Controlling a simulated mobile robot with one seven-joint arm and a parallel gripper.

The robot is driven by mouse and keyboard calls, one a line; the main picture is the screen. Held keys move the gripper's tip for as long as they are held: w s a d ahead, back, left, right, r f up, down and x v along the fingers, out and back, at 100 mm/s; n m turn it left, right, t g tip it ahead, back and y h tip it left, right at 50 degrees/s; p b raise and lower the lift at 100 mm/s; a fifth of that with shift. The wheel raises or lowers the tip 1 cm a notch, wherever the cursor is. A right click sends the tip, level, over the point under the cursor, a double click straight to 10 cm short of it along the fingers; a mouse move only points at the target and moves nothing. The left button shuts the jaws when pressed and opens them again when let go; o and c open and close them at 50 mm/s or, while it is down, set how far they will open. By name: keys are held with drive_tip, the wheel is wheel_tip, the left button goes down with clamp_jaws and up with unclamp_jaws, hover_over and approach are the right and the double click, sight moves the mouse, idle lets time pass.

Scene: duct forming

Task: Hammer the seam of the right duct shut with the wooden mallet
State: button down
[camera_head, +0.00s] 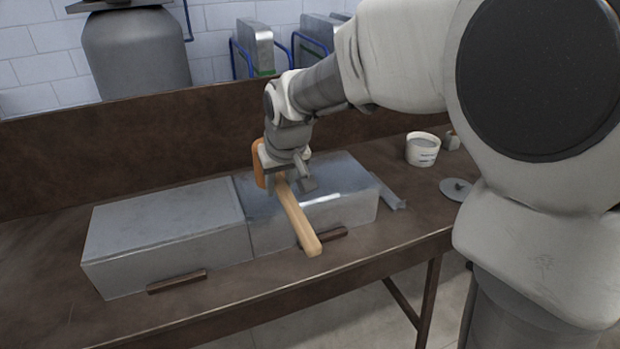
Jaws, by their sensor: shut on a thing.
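My gripper (287,178) is shut on the wooden mallet near its head, above the right duct. The mallet's light handle (299,217) points toward the front edge of the bench, and its orange-brown head (259,165) shows to the left of my gripper. The right duct (350,208) is a shiny grey metal box lying on the bench. My gripper and the mallet hide part of its top. I cannot tell whether the mallet touches the duct, and the seam is not clear to see.
A duller grey left duct (165,226) stands against the right one. Dark bars (177,282) lie at the ducts' front. A metal strip (393,192), a white tub (422,149) and a grey disc (456,189) are at the right. The brown bench (45,262) has a raised back.

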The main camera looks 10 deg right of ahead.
drive_tip(key=w+d, duration=0.3)
drive_tip(key=d, duration=0.8)
drive_tip(key=shift+w+p, duration=0.15)
drive_tip(key=shift+p, duration=0.25)
wheel_tip(320, 180, down, 10)
drive_tip(key=r+b, duration=0.1)
drive_tip(key=b, duration=0.7)
wheel_tip(320, 180, up, 9)
drive_tip(key=p, duration=0.7)
drive_tip(key=shift+p, duration=0.35)
drive_tip(key=shift+f, duration=0.1)
